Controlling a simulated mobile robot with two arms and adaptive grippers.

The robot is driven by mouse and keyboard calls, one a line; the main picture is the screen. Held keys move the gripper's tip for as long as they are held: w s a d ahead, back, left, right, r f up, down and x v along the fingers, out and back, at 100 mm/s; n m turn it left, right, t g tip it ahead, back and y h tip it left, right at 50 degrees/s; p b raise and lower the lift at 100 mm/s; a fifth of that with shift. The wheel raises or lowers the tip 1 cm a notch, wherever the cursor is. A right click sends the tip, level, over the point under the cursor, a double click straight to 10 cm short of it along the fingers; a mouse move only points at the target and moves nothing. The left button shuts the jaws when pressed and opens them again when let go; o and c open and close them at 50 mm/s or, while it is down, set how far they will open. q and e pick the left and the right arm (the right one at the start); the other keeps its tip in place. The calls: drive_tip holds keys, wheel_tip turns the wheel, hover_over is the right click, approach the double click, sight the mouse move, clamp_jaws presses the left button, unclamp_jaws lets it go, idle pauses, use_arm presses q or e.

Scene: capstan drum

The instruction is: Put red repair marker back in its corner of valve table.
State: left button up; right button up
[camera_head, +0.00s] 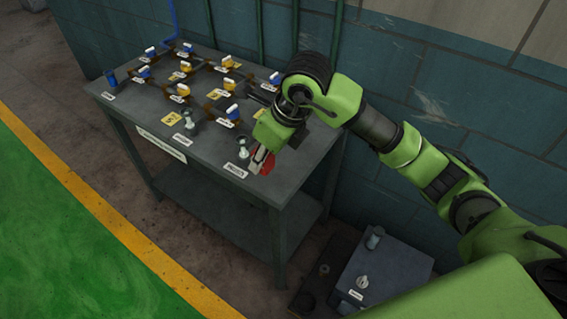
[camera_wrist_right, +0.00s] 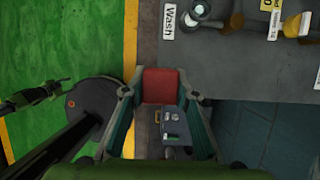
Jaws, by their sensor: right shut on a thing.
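The red repair marker (camera_head: 266,165) is at the front right corner of the grey valve table (camera_head: 205,165). My right gripper (camera_head: 259,160) is shut on it and partly hides it. In the right wrist view the red marker (camera_wrist_right: 164,84) sits between the two fingers of the right gripper (camera_wrist_right: 163,98), overlapping the corner of the table (camera_wrist_right: 245,70). I cannot tell whether the marker touches the tabletop. My left gripper does not show in the head view; a dark arm part (camera_wrist_right: 38,97) at the left of the wrist view may be it, unclear.
Several blue and yellow valves (camera_head: 184,69) on brown pipes fill the tabletop. A grey-white fitting (camera_head: 243,148) with a label stands left of the marker. A grey box (camera_head: 385,270) is on the floor at right. A blue block wall (camera_head: 460,100) stands behind the table.

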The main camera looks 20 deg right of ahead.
sight(277, 170)
drive_tip(key=w+d+f+p, duration=0.1)
drive_tip(key=w+d+f, duration=0.1)
drive_tip(key=f, duration=0.1)
drive_tip(key=w+d+f, duration=0.3)
drive_tip(key=shift+d+p, duration=0.1)
drive_tip(key=shift+p, duration=0.3)
drive_tip(key=shift+w+d+f, duration=0.25)
drive_tip(key=shift+w+f, duration=0.05)
drive_tip(key=shift+f, duration=0.15)
drive_tip(key=f+p, duration=0.2)
drive_tip(key=f, duration=0.1)
drive_tip(key=shift+w+d+f, duration=0.1)
drive_tip(key=shift+d, duration=0.1)
drive_tip(key=shift+f, duration=0.2)
use_arm(q)
drive_tip(key=r, duration=0.2)
drive_tip(key=s+r, duration=0.1)
drive_tip(key=r, duration=0.1)
drive_tip(key=shift+s+d, duration=0.15)
